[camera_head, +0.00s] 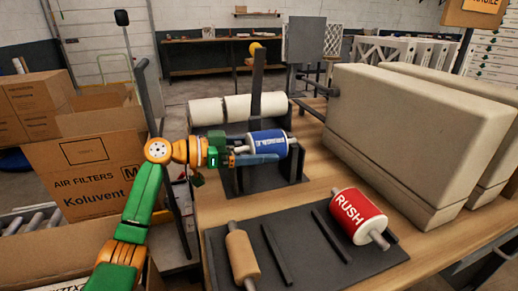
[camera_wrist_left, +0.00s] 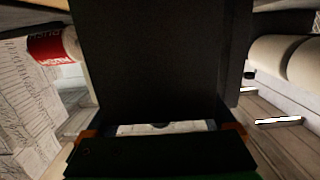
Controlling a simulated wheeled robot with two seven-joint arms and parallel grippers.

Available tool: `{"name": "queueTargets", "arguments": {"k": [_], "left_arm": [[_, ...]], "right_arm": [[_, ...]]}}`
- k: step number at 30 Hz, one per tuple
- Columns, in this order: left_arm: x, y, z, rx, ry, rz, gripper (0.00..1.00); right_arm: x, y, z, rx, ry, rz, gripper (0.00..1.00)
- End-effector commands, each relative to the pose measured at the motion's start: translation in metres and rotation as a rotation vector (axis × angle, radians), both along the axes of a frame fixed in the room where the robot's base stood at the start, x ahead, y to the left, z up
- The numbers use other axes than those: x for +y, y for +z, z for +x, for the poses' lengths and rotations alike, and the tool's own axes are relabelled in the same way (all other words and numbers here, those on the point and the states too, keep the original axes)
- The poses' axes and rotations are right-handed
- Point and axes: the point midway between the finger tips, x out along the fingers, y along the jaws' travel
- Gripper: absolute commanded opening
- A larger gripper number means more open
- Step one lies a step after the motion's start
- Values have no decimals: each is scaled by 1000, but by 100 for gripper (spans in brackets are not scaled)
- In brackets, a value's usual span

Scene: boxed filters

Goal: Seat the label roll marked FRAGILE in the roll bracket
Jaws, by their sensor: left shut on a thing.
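A blue label roll (camera_head: 267,143) with white ends and white lettering too small to read lies level at the dark roll bracket (camera_head: 262,185). My left gripper (camera_head: 262,159) is shut on the blue roll from its left side. The roll is at the height of the bracket's uprights; I cannot tell whether its core rests in them. In the left wrist view, a dark plate (camera_wrist_left: 150,60) fills the middle and the gripper's fingers (camera_wrist_left: 165,130) show at the bottom, with a pale strip between them. My right gripper is not in view.
A dark rack (camera_head: 300,245) in front holds a red roll marked RUSH (camera_head: 357,215) and a tan roll (camera_head: 241,256), with an empty space between. Large beige blocks (camera_head: 410,130) fill the right side. Cartons (camera_head: 85,165) stand left.

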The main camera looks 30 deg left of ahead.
Motion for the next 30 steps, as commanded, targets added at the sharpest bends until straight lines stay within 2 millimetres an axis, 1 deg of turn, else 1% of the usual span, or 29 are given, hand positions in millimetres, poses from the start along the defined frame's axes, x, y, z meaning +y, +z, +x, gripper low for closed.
{"name": "queueTargets", "arguments": {"k": [22,23,24,30], "left_arm": [[0,-19,0,-2,0,-1,0],[0,-18,0,-2,0,-1,94],[0,-17,0,-1,0,-1,100],[0,-19,0,1,0,0,100]], "right_arm": [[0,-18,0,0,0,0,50],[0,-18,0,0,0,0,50],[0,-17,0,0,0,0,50],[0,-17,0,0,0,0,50]]}}
